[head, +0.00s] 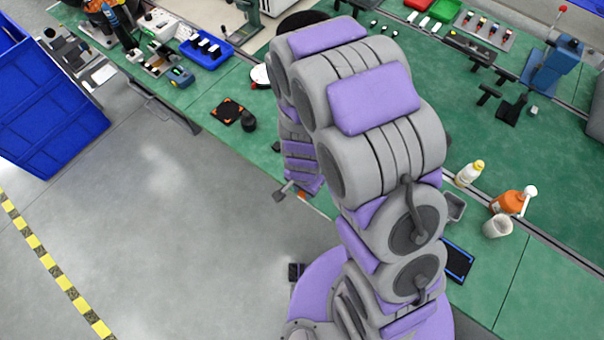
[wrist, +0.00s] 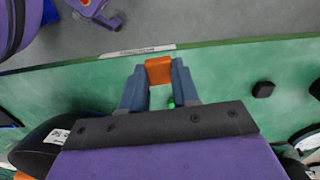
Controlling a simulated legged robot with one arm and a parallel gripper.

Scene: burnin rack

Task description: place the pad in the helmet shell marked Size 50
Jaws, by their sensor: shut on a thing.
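My gripper (wrist: 160,72) is shut on an orange block (wrist: 158,70), which looks like the pad, held between two blue-grey fingers over the green bench's edge. In the wrist view, a dark rounded shell (wrist: 42,142) with a white label lies at lower left, partly hidden by my gripper's body. Another dark shape with white labels (wrist: 312,142) is cut off at lower right. The label writing is too small to read, so I cannot tell which is Size 50. In the head view my arm hides most of the gripper and the bench behind it.
A small black knob-like piece (wrist: 263,89) stands on the green bench; it also shows in the head view (head: 248,121) beside a black mat with orange corners (head: 227,111). A blue bin (head: 45,100) is at left.

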